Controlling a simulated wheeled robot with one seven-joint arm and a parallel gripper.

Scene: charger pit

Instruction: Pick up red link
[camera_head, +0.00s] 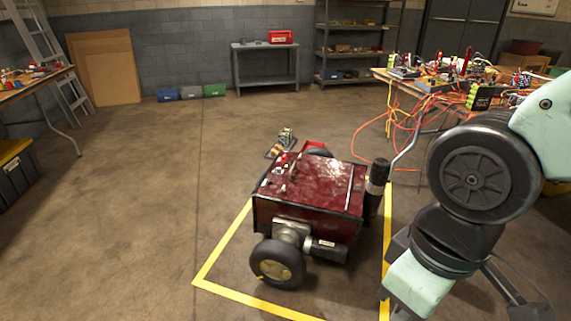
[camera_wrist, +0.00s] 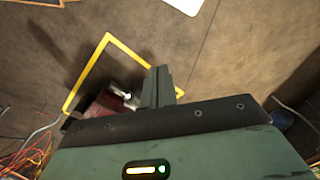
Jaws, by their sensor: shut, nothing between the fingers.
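A dark red wheeled machine (camera_head: 315,190) with a boxy body stands inside a yellow floor outline. It also shows in the wrist view (camera_wrist: 112,98), partly hidden behind my gripper. A brighter red part (camera_head: 316,148) shows at the machine's far edge; I cannot tell whether this is the red link. My gripper (camera_wrist: 160,72) is shut and empty in the wrist view, pointing over the floor near the machine. Its fingers are not clearly seen in the head view, where my arm fills the right side.
A cluttered workbench (camera_head: 435,85) with orange cables hanging to the floor stands at the right. A red toolbox (camera_head: 281,37) sits on a grey table (camera_head: 264,50) at the back. Another bench (camera_head: 35,82) is at the left. The floor left of the machine is clear.

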